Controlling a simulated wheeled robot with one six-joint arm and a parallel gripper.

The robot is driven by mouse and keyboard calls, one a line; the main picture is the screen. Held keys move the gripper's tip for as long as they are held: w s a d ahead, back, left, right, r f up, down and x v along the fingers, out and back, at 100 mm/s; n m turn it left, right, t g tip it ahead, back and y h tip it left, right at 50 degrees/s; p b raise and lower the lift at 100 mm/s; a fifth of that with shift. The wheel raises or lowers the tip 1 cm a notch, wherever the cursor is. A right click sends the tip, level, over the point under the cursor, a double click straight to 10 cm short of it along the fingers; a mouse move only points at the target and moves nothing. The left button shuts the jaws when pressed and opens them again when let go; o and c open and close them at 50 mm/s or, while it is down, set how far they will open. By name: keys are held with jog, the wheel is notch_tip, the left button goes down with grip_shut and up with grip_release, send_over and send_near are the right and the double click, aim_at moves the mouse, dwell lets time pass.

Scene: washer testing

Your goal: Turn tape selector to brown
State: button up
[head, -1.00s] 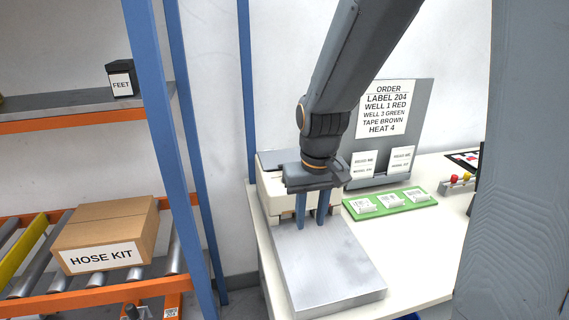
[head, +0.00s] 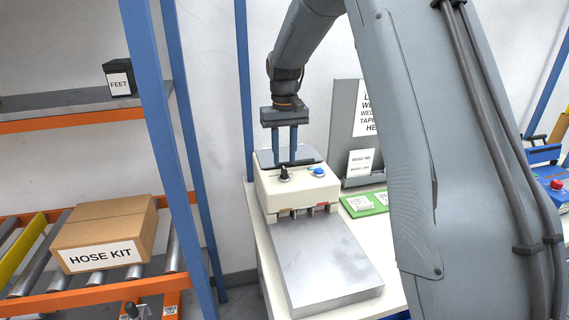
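The cream tape machine (head: 268,202) stands at the back of the bench, with a black knob (head: 284,174) on its sloped top that looks like the tape selector. A blue button (head: 319,171) sits to the knob's right. The knob's markings are too small to read. My gripper (head: 284,161) points down, with its two fingers apart and nothing between them. In the picture its fingertips end just above the knob, over the machine's dark back part; I cannot tell the exact distance. The order sheet (head: 369,110) is partly hidden by my arm.
A flat metal plate (head: 325,265) extends in front of the machine. A green tray (head: 358,207) with white cards lies to its right, before a grey stand (head: 347,125). A blue rack post (head: 246,90) stands close behind left. My arm hides the bench's right part.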

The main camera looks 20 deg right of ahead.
aim_at(284, 168)
jog(key=shift+f+p, duration=0.45)
jog(key=shift+f, duration=1.45)
grip_shut()
jog(key=n, duration=0.4)
jog(key=shift+r+n, duration=0.1)
jog(key=shift+n, duration=2.4)
jog(key=shift+w, duration=0.1)
